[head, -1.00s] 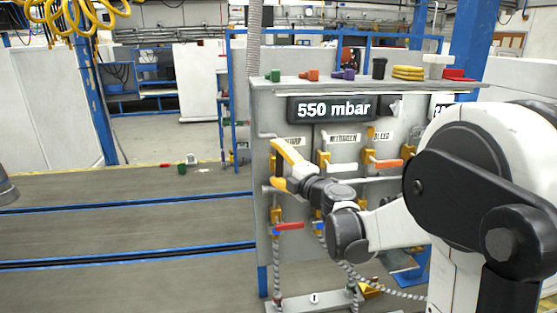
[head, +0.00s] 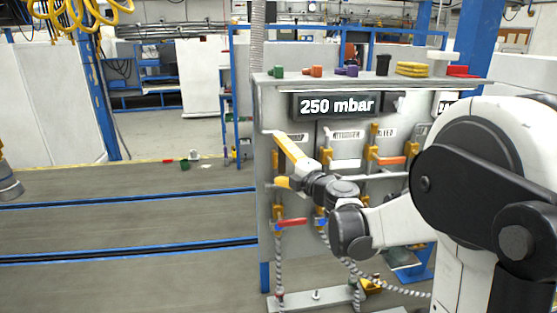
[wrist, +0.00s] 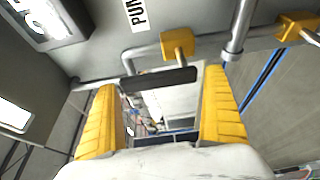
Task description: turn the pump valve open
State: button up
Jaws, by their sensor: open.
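The pump valve's yellow body (wrist: 178,43) sits on a grey pipe below the partly cut-off "PUM..." label (wrist: 135,13) in the wrist view. A black lever handle (wrist: 150,82) stands in front of it, roughly parallel to the pipe. My gripper (wrist: 160,90) is open, one yellow finger on each side, and the handle spans the gap near the fingertips. I cannot tell whether a finger touches it. In the head view my gripper (head: 278,160) is at the left of the panel (head: 266,215), below the pump label (head: 297,137), and hides the pump valve.
A pressure display (head: 337,105) reads 250 mbar. Right of my gripper are other valves, one with an orange handle (head: 391,160). A red-handled valve (head: 291,223) sits below. Several small objects stand on the panel's top shelf. The floor to the left is mostly clear.

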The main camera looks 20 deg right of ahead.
jog(key=s+d, duration=0.2)
jog(key=s, duration=0.9)
jog(key=shift+s, duration=0.3)
jog(key=shift+r, duration=0.1)
notch_tip(320, 180, up, 4)
jog(key=d+r+m+t+h, duration=0.1)
jog(key=d+m+t+h, duration=0.1)
jog(key=m+h, duration=0.3)
jog(key=s+f+m+g+h+b, duration=0.2)
jog(key=s+f+m+g+h, duration=0.3)
jog(key=m, duration=0.5)
jog(key=s+a+f+m+g+y, duration=0.2)
jog(key=s+a+f+g+y, duration=0.1)
jog(key=s+a+f, duration=0.3)
jog(key=s+a+f+m+g+y, duration=0.3)
jog(key=s+a+f+g, duration=0.1)
jog(key=s+a+f, duration=0.3)
jog(key=s+f+b, duration=0.1)
jog(key=s+f, duration=0.1)
jog(key=s, duration=0.2)
jog(key=shift+s+f+g+y, duration=0.3)
jog(key=shift+s+f, duration=0.05)
jog(key=shift+s, duration=0.05)
